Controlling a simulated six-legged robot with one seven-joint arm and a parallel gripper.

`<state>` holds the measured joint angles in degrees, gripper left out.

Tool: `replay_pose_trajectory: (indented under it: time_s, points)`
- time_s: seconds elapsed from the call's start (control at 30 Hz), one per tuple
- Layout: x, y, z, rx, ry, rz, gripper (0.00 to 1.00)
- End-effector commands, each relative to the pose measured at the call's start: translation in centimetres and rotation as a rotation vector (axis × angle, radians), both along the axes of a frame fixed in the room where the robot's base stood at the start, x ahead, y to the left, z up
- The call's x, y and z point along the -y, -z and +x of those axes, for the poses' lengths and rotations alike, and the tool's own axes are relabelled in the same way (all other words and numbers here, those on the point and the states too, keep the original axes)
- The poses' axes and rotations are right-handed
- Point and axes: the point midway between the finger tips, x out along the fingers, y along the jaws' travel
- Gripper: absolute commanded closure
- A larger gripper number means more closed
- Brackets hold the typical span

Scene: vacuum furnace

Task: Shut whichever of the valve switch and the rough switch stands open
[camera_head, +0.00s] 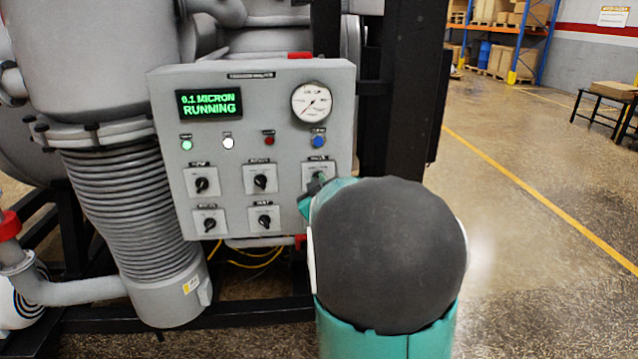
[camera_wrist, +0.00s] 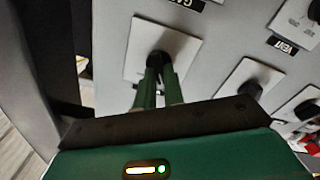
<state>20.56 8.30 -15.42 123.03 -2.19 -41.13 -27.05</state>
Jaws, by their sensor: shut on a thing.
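A grey control panel (camera_head: 240,120) carries several black rotary switches on white plates. The upper right switch (camera_head: 318,172) is mostly covered by my gripper (camera_head: 313,188). In the wrist view, the two green fingers of my gripper (camera_wrist: 160,76) are closed around the black knob (camera_wrist: 158,60) on its white plate (camera_wrist: 140,40). The other switches stand in the upper left (camera_head: 202,185), upper middle (camera_head: 261,181), lower left (camera_head: 209,223) and lower middle (camera_head: 264,220). Their labels are too small to read in the head view, so I cannot tell which is valve or rough.
A green display (camera_head: 209,104) reads "0.1 MICRON RUNNING". A dial gauge (camera_head: 312,101) and a row of round lights or buttons sit above the switches. A ribbed grey pipe (camera_head: 130,215) stands left of the panel. Open floor (camera_head: 520,240) lies to the right.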

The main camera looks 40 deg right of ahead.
Motion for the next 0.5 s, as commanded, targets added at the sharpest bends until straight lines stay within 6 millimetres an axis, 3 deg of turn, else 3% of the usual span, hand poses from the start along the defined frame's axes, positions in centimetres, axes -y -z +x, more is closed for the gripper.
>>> replay_pose_trajectory:
  time_s: [0.17,0.2,0.3,0.5]
  points:
    - [0.0,0.04,0.0,-0.002,0.0,0.0,1.0]
    - [0.0,0.04,0.0,-0.002,0.0,0.0,0.84]
    - [0.0,0.04,0.0,-0.002,0.0,0.0,0.68]
    - [0.0,0.02,0.0,0.0,0.0,0.0,0.68]
